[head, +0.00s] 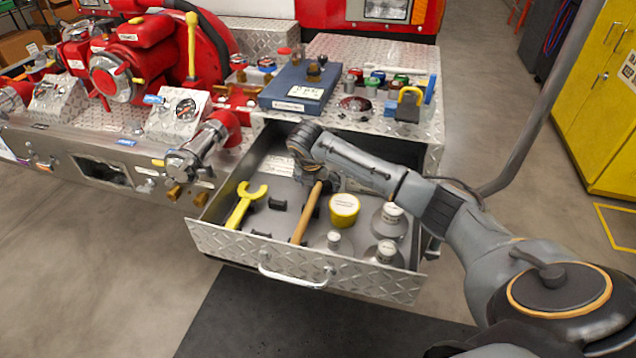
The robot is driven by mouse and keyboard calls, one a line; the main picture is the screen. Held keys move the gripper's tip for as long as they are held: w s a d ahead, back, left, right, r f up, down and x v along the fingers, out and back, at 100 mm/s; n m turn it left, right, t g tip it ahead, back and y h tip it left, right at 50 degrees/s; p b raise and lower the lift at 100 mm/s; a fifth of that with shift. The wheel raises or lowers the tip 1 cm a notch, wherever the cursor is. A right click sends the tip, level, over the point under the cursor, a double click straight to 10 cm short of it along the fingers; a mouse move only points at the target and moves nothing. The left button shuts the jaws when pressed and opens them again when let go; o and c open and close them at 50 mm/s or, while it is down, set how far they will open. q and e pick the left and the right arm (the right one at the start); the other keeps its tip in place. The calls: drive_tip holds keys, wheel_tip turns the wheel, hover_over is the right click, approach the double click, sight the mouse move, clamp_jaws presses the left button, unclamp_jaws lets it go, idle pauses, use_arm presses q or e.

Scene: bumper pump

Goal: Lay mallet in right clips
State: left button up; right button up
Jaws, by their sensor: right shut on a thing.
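The mallet has a wooden handle (307,212) that lies lengthwise in the open drawer, its lower end close to the drawer's front wall. Its head is hidden behind my right gripper (325,183), which is shut on the mallet near the upper end. Small dark clips (278,204) show on the drawer floor just left of the handle, with another dark piece (262,234) nearer the front. Whether the handle touches the floor or any clip under it cannot be told. My left gripper is out of view.
The diamond-plate drawer (300,270) also holds a yellow wrench (241,207) at left, a yellow tub (344,209) close right of the handle, and grey weight-like pieces (387,252) at right. A blue box (300,90) stands on the counter above. Red pump parts are at left.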

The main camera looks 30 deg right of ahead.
drive_tip(key=shift+r, duration=0.1)
drive_tip(key=o, duration=1.8)
drive_tip(key=shift+c, duration=0.2)
drive_tip(key=shift+s, duration=0.1)
wheel_tip(320, 180, up, 10)
drive_tip(key=p, duration=0.6)
